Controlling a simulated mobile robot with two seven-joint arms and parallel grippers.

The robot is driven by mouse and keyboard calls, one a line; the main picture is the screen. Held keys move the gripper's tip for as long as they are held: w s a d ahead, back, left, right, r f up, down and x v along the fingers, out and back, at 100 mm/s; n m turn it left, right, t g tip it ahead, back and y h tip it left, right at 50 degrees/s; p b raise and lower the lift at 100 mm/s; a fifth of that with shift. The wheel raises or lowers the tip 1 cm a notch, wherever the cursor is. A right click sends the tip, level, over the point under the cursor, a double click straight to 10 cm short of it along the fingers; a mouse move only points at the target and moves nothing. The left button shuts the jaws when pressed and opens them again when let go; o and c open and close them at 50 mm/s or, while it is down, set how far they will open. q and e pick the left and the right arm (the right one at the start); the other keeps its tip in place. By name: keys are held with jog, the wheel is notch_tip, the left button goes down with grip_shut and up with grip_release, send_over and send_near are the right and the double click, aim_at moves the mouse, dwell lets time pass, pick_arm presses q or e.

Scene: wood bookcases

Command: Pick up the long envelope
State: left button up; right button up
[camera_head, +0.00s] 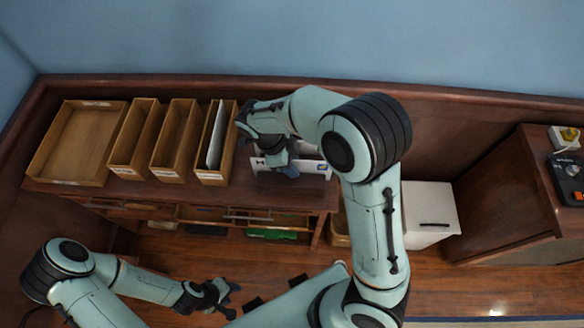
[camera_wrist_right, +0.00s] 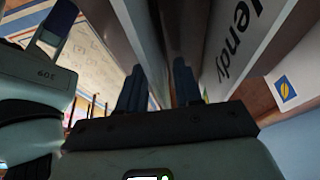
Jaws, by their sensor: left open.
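A tall white flat piece (camera_head: 215,136), which may be the long envelope, stands upright in the rightmost wooden file box (camera_head: 217,176) on the desk. My right gripper (camera_head: 283,165) points down into a white holder (camera_head: 318,166) to the right of that box. In the right wrist view, its two dark fingers (camera_wrist_right: 158,88) reach down among upright pale panels, with a gap between them. I cannot tell whether a panel is gripped. A white panel with dark lettering (camera_wrist_right: 240,45) stands right of the fingers. My left gripper (camera_head: 213,296) is open and empty, low over the floor in front of the desk.
An empty wooden tray (camera_head: 78,143) and two wooden file boxes (camera_head: 134,137) (camera_head: 176,139) stand left on the desk (camera_head: 285,198). A white cabinet (camera_head: 430,212) stands right of the desk. Another wooden cabinet (camera_head: 515,200) is at far right. The floor in front is partly clear.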

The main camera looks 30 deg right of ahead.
grip_shut()
pick_arm(q)
jog(key=shift+w+r+p, duration=0.85)
jog(key=shift+w+r, duration=0.2)
jog(key=shift+r, duration=0.1)
pick_arm(e)
notch_tip(320, 180, up, 20)
